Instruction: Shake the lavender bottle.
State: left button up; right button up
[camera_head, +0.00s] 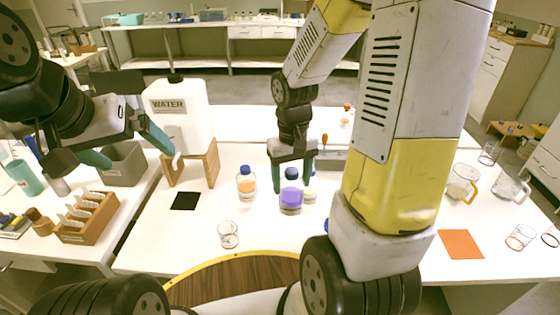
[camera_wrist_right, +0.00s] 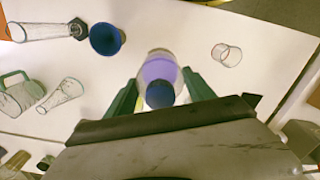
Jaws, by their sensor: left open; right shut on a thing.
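The lavender bottle (camera_head: 291,196) is a clear bottle with purple liquid and a blue cap, near the middle of the white table. My right gripper (camera_head: 292,176) is shut on it from above and behind, with the teal fingers on either side. In the right wrist view the bottle (camera_wrist_right: 160,70) sits between the two fingers (camera_wrist_right: 158,92), its blue cap towards the camera. It looks upright; I cannot tell whether its base touches the table. My left gripper (camera_head: 128,148) is open and empty at the left, above the table's left part.
A bottle with orange liquid (camera_head: 246,184) stands just left, and a pale yellow bottle (camera_head: 312,187) is partly hidden at right. A glass beaker (camera_head: 228,235) stands in front. A water canister (camera_head: 180,112) rests on a wooden stand (camera_head: 211,165). Black (camera_head: 185,201) and orange (camera_head: 461,244) mats lie flat.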

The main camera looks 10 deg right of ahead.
aim_at(292, 171)
notch_tip(292, 171, up, 5)
jog(key=shift+r, duration=0.1)
jog(key=shift+s+f, duration=0.15)
jog(key=shift+f, duration=3.15)
jog(key=shift+w, duration=0.25)
jog(key=shift+s+r, duration=0.1)
jog(key=shift+s, duration=0.1)
jog(key=shift+w, duration=0.1)
